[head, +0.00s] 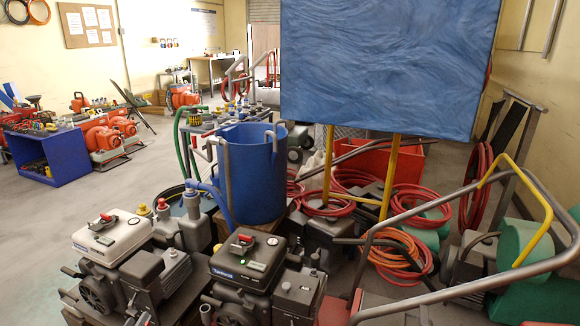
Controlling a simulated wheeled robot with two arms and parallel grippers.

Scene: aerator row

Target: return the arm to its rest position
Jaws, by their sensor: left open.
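I can make out neither of my grippers and neither of my arms in the head view. Two small engines stand close in front at the bottom. The other has a dark top (245,256) with the same kind of switch and label. Nothing that I can recognise as a gripper touches either of them.
A tall blue tub (252,170) stands behind the engines. A large blue rippled panel (385,65) on yellow posts fills the upper right. Grey tube handles (470,285), red hoses (415,200) and an orange hose coil (400,262) crowd the right. Open floor (50,235) lies left.

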